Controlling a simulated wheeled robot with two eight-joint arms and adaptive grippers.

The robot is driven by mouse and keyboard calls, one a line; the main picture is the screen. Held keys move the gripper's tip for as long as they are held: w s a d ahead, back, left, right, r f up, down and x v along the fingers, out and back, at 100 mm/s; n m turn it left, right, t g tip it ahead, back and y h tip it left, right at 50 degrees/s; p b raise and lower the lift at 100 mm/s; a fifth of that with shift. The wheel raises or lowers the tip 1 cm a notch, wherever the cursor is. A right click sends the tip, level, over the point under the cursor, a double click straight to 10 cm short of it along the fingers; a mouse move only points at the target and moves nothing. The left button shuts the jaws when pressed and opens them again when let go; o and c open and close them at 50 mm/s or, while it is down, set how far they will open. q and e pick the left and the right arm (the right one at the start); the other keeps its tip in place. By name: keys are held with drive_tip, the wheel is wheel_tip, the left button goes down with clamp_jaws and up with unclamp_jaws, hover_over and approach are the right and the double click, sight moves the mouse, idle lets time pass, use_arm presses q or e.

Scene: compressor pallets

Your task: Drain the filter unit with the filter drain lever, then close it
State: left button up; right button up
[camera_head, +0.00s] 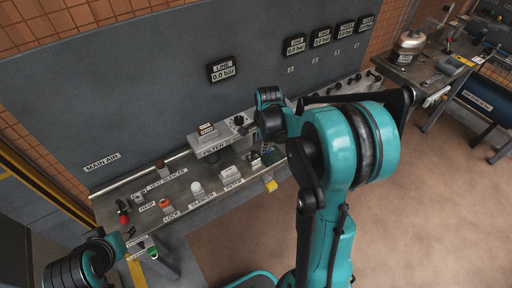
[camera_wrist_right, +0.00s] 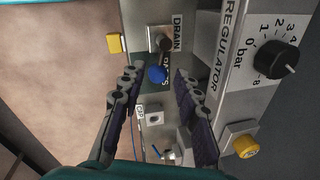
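The filter unit (camera_head: 209,142), a pale block labelled FILTER, stands at the back of the bench in the head view. In the right wrist view a lever with a blue ball knob (camera_wrist_right: 157,74) sticks out beside the DRAIN label (camera_wrist_right: 177,33), from a metal block with a dark pivot (camera_wrist_right: 163,41). My right gripper (camera_wrist_right: 156,80) is open, with one finger on each side of the blue knob; contact cannot be made out. In the head view my right forearm largely hides this spot. My left arm (camera_head: 95,256) is at the lower left, its fingers unclear.
The regulator (camera_wrist_right: 230,60) with its black dial (camera_wrist_right: 277,60) is close to the right finger in the wrist view. A yellow knob (camera_wrist_right: 245,146) is below it. The bench (camera_head: 150,190) carries several labelled controls. A gauge (camera_head: 222,69) reads 0.0 bar.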

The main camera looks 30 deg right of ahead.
drive_tip(key=f+b, duration=0.1)
drive_tip(key=f, duration=0.2)
drive_tip(key=w+f+b, duration=0.1)
drive_tip(key=f, duration=0.2)
drive_tip(key=shift+w+d, duration=0.1)
drive_tip(key=shift+d, duration=0.05)
clamp_jaws()
